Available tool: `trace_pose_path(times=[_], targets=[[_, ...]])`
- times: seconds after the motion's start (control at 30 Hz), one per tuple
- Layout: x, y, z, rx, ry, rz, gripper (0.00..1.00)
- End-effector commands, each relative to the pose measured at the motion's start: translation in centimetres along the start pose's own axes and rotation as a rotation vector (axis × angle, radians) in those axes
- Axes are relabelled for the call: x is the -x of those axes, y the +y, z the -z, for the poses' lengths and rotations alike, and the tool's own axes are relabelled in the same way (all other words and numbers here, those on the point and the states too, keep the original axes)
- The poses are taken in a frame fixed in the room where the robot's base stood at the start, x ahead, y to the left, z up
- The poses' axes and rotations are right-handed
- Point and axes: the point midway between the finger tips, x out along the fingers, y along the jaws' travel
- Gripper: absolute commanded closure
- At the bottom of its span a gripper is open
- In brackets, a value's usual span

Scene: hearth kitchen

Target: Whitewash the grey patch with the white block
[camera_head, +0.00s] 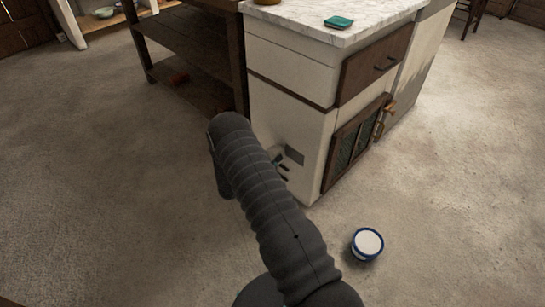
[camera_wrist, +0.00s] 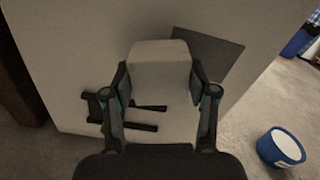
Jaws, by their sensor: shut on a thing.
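A grey patch (camera_head: 294,155) is on the white side panel of the kitchen island, low down. In the wrist view the grey patch (camera_wrist: 212,55) shows behind and to the right of the white block (camera_wrist: 160,70), which hides part of it. My gripper (camera_wrist: 162,92) is shut on the white block, with a finger on each side. In the head view my arm hides most of the gripper (camera_head: 279,163). Whether the block touches the panel I cannot tell.
A blue-rimmed tub with white contents (camera_head: 367,243) stands on the floor right of my arm. Dark bars (camera_wrist: 130,115) show on the panel below the block. A teal item (camera_head: 339,22) lies on the marble top. The carpet around is mostly clear.

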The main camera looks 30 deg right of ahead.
Motion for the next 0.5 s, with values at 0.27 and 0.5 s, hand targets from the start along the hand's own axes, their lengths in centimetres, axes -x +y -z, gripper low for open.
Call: trace_pose_path(times=[0.27,0.5], targets=[[-0.39,0.01,0.0,-0.001,0.0,0.001,0.7],[-0.78,0.02,-0.02,-0.001,0.0,0.001,0.7]])
